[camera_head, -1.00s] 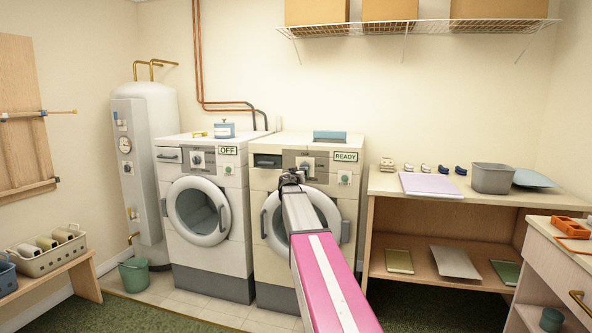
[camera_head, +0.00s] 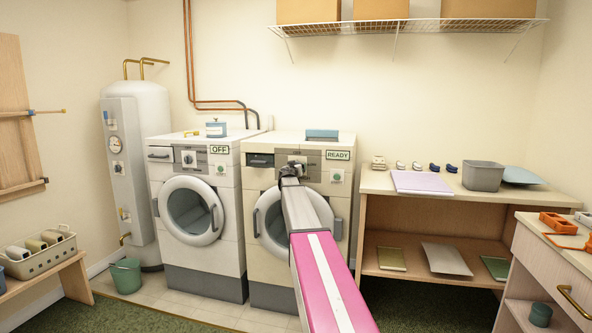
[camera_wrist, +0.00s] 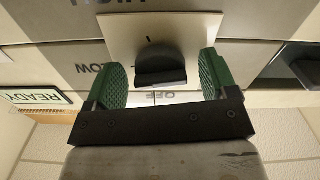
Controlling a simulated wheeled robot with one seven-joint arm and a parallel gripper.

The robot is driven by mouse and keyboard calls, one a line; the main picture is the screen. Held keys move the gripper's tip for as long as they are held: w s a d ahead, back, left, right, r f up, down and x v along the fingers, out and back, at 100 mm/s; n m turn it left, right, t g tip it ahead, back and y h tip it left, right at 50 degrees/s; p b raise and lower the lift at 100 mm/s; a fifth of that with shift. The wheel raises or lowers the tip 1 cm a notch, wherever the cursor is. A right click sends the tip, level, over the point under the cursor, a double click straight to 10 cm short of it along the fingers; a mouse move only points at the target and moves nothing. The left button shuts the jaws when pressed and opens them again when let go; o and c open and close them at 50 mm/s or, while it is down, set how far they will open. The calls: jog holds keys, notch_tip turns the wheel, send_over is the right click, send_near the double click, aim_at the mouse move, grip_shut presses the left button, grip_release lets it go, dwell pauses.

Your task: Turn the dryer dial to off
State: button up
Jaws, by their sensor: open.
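The READY-labelled machine (camera_head: 255,190) stands right of the OFF-labelled one. My gripper (camera_head: 290,170) is at its upper control panel. In the wrist view, the dark dial knob (camera_wrist: 160,68) sits on a pale plate (camera_wrist: 185,30) with lettering upside down: OFF on the gripper side, LOW at left, HIGH at the far side. My open gripper shows there with a green-padded finger on each side of the knob, with gaps; neither visibly touches it. Which mark the knob points to is hard to tell. In the head view the dial is largely hidden behind my gripper.
The OFF-labelled machine (camera_head: 195,215) stands left, beside a white water tank (camera_head: 140,170). A wooden bench (camera_head: 440,208) with a grey bin (camera_head: 483,176) is at right. A dark recess beside the dial plate shows at right in the wrist view. Green carpet lies in front.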

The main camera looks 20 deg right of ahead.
jog(key=c, duration=0.9)
jog(key=shift+n, duration=0.3)
jog(key=n, duration=0.3)
jog(key=shift+n, duration=0.4)
jog(key=n, duration=0.3)
jog(key=shift+s+r+n, duration=0.1)
jog(key=shift+n, duration=0.2)
jog(key=n, duration=0.4)
jog(key=shift+d, duration=0.1)
jog(key=shift+r+n, duration=0.1)
jog(key=shift+n, duration=1.9)
